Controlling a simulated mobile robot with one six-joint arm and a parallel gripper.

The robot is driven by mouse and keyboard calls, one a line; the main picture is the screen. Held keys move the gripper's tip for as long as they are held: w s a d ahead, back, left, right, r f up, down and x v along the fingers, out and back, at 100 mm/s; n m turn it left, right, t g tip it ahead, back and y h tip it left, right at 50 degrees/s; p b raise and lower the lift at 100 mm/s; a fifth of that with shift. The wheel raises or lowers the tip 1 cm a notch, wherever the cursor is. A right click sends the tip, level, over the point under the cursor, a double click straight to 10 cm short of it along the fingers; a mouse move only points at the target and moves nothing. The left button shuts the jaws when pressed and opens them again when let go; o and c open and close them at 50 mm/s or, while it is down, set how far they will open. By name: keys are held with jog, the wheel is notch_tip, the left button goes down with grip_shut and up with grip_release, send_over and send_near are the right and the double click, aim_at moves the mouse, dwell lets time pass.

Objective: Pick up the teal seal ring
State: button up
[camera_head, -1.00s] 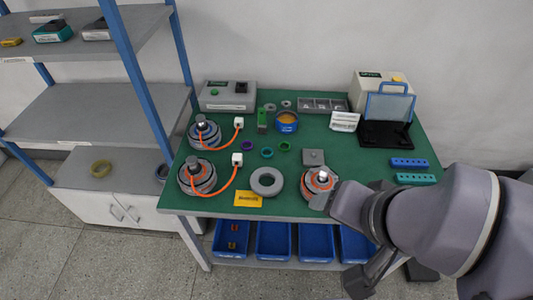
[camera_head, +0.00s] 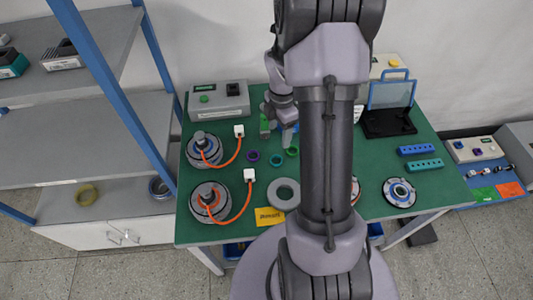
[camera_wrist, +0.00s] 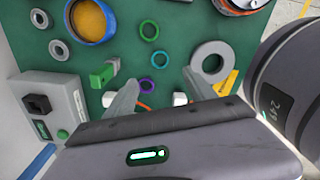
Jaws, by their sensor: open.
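The teal seal ring (camera_head: 276,160) lies flat on the green mat between a purple ring (camera_head: 253,156) and a green ring (camera_head: 292,152). In the wrist view the teal ring (camera_wrist: 160,59) lies just beyond the fingertips, with the green ring (camera_wrist: 149,30) farther out and the purple ring (camera_wrist: 147,85) nearer, between the fingers. My gripper (camera_wrist: 160,82) is open and empty, its two fingers spread over the mat. In the head view my gripper (camera_head: 285,135) is above the table, behind the rings, partly hidden by my arm.
Two hub motors (camera_head: 206,150) with orange cables stand left of the rings. A large grey ring (camera_head: 284,194) and a yellow label (camera_head: 269,217) are in front. A green block (camera_wrist: 104,74) and a blue cup of orange contents (camera_wrist: 88,20) are close by.

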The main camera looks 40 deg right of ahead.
jog(key=b, duration=0.3)
send_over(276, 162)
jog(key=f, duration=0.9)
jog(key=shift+d, duration=0.2)
notch_tip(276, 162, down, 5)
jog(key=shift+a+f+b, duration=0.1)
jog(key=shift+a+b, duration=0.05)
jog(key=shift+b, duration=1.05)
jog(key=shift+r, duration=0.2)
jog(key=shift+c, duration=0.4)
grip_shut()
